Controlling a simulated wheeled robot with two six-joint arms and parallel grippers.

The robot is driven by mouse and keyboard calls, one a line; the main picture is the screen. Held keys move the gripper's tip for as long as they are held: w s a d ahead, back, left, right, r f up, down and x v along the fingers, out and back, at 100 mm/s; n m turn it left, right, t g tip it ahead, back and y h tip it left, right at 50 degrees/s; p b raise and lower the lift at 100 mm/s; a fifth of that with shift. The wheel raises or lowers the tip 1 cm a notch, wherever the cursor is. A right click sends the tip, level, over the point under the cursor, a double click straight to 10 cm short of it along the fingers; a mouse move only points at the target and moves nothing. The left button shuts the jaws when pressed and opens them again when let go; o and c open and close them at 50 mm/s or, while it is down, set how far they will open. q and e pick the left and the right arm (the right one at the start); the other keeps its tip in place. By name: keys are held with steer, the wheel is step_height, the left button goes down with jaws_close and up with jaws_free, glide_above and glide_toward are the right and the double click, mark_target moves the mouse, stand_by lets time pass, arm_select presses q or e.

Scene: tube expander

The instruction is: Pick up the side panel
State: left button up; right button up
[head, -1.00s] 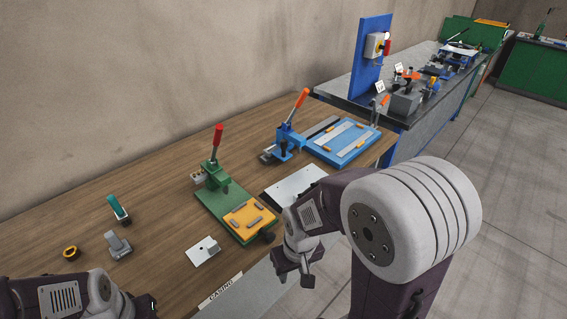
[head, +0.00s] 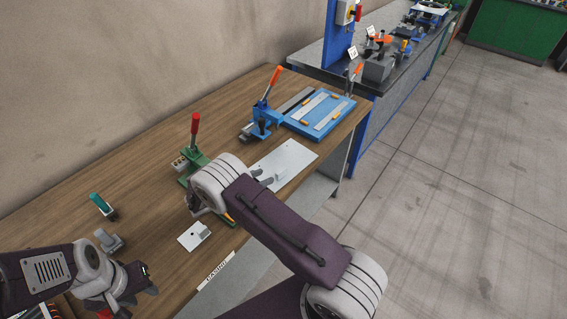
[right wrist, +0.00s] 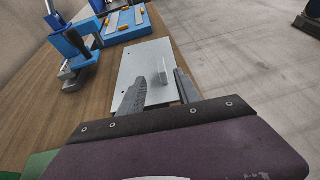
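A flat pale metal panel (head: 296,155) with a small upright tab lies on the wooden table, in front of the blue fixture. It also shows in the right wrist view (right wrist: 143,58), where its tab stands between the two fingers. My right gripper (right wrist: 160,80) is open and empty over the near part of the panel; in the head view (head: 265,179) it is at the panel's left end, partly hidden by my arm. My left gripper (head: 142,281) is near the table's front edge at the lower left; its finger gap is unclear.
A green press with a red handle (head: 195,126) stands behind my right arm. A blue press (head: 262,122) and blue fixture (head: 320,112) are beyond the panel. A small white plate (head: 195,236), grey part (head: 109,241) and teal-handled tool (head: 103,205) lie to the left.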

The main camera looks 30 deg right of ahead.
mark_target(281, 170)
steer(key=p+x, duration=0.1)
steer(key=x, duration=0.3)
steer(key=shift+w, duration=0.15)
steer(key=x, duration=0.1)
steer(key=p+x, duration=0.1)
steer(key=x, duration=0.3)
steer(key=shift+s+f+p, duration=0.1)
steer(key=shift+s+p, duration=0.2)
steer(key=shift+p, duration=0.1)
steer(key=shift+w+d+f, duration=0.1)
steer(key=shift+d, duration=0.1)
jaws_close()
stand_by(0.6)
